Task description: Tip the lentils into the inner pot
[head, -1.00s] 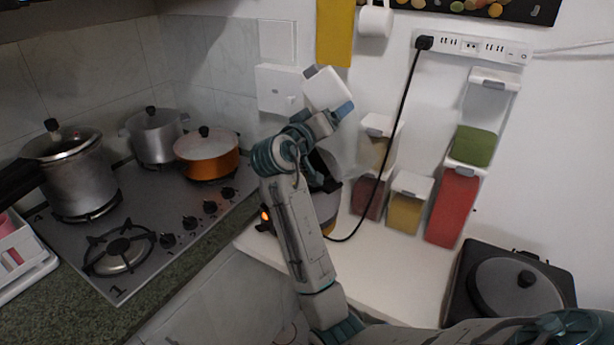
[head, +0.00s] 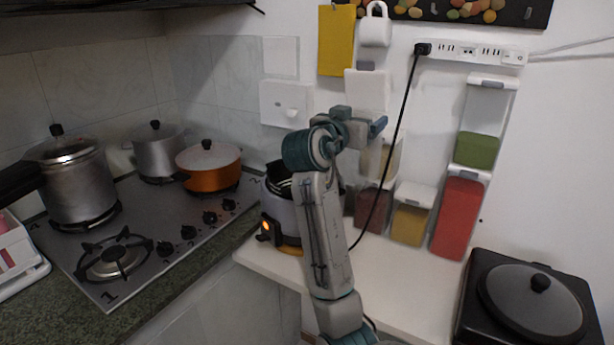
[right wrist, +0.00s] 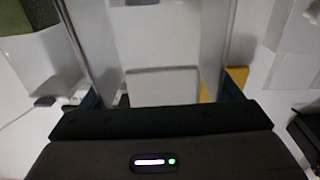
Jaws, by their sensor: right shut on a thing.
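My right gripper (head: 364,121) is shut on a pale, see-through box-like container (head: 367,91), held above the shelf near the wall. In the right wrist view the container (right wrist: 165,45) fills the space between the blue fingers, and its clear walls show no lentils that I can make out. The cooker (head: 282,208), with an orange light, stands on the white counter left of my right arm. Its dark opening, with the inner pot (head: 279,180), is partly hidden behind my arm. My left gripper is not in view.
Dispensers with red (head: 457,215), yellow (head: 409,222) and green (head: 477,150) contents stand or hang at the right. A black cable (head: 398,125) hangs down close to my gripper. A black lidded cooker (head: 528,300) is at the lower right. Pots stand on the hob (head: 140,215).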

